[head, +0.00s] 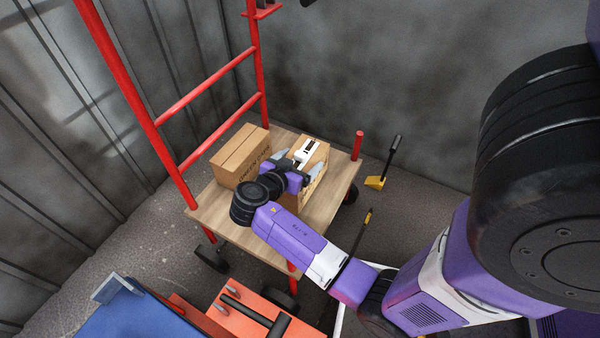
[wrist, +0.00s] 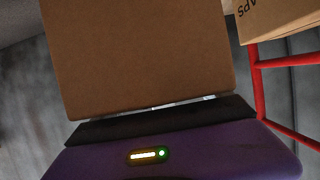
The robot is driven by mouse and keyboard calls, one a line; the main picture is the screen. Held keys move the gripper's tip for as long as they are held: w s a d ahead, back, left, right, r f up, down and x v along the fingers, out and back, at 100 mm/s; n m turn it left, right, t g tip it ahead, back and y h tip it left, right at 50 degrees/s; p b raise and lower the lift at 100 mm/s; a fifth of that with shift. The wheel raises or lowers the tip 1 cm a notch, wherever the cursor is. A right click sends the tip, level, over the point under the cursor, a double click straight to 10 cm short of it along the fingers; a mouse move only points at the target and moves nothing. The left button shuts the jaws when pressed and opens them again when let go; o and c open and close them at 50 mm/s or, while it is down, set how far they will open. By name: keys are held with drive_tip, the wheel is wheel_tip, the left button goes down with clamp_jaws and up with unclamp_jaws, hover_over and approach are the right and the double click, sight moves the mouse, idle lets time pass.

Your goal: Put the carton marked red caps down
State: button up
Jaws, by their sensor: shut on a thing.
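My gripper (head: 297,164) is shut on a small brown carton (head: 317,152) over the right part of a wooden trolley deck (head: 208,211). This carton has a white patch on top and dark marking on its side, too small to read. In the wrist view the held carton (wrist: 140,55) fills the upper middle, and its plain face shows no lettering. My arm hides part of the carton's near side and base, so I cannot tell whether it touches the deck.
A second, larger brown carton (head: 240,155) stands left on the deck, its lettering ending in "CAPS". The trolley's red frame (head: 178,165) rises behind and left; a short red post (head: 357,145) stands at the right corner. The deck's front left is clear. A yellow-bladed tool (head: 376,182) stands right.

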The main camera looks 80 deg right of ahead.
drive_tip(key=shift+f+b, duration=0.7)
drive_tip(key=shift+f, duration=1.35)
drive_tip(key=shift+f, duration=0.1)
drive_tip(key=shift+f, duration=0.15)
drive_tip(key=o, duration=1.9)
drive_tip(key=shift+r, duration=0.3)
wheel_tip(320, 180, up, 4)
drive_tip(key=p, duration=0.3)
hover_over(294, 204)
drive_tip(key=w, duration=0.4)
drive_tip(key=shift+s+a+r, duration=0.1)
drive_tip(key=shift+a+r, duration=0.05)
drive_tip(key=shift+r, duration=0.05)
